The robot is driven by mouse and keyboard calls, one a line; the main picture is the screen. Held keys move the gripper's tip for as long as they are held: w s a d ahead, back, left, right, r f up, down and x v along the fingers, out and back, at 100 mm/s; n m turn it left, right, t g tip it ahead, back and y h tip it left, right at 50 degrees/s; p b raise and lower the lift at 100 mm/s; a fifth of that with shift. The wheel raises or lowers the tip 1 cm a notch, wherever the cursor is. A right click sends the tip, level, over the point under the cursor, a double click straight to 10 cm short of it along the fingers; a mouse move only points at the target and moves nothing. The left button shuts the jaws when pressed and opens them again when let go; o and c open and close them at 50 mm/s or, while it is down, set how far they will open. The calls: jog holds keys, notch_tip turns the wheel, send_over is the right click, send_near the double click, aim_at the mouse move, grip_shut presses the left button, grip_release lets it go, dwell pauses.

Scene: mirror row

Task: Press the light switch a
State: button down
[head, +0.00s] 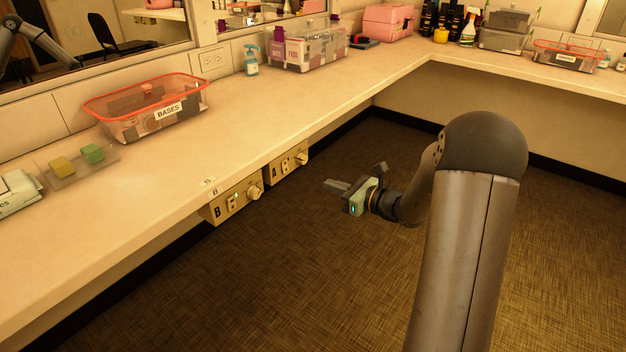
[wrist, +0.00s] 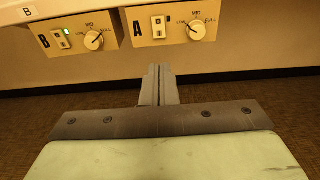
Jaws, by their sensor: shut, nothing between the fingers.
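The box marked A (wrist: 142,28) is mounted under the counter's front edge. It carries a pale rocker, light switch a (wrist: 158,27), left of a round dial. No green light shows on this switch. Box A also shows in the head view (head: 287,162), where its switch is small. My gripper (wrist: 160,70) is shut and empty. In the wrist view its fingertips appear just below box A, under the switch, with no visible contact. In the head view my gripper (head: 328,185) is out over the floor, right of the boxes and apart from them.
Box B (wrist: 75,36), left of box A, has a similar switch with a green light and a dial (wrist: 94,40). The counter (head: 240,125) overhangs both boxes. A clear BASES bin (head: 150,108) and a spray bottle (head: 251,60) stand on it. The floor is clear.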

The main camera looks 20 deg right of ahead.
aim_at(287, 171)
jog(key=b+x, duration=0.3)
jog(key=x, duration=1)
jog(key=shift+w, duration=0.1)
jog(key=shift+a+f+b, duration=0.1)
jog(key=shift+f+b, duration=0.2)
jog(key=shift+b, duration=0.1)
jog(key=shift+w+r, duration=0.15)
jog(key=shift+a, duration=0.1)
jog(key=f+p+v, duration=0.1)
jog(key=f+v, duration=0.2)
jog(key=v, duration=1)
jog(key=shift+s+d+f+p, duration=0.15)
jog(key=shift+s+d+p, duration=0.2)
jog(key=shift+s, duration=0.1)
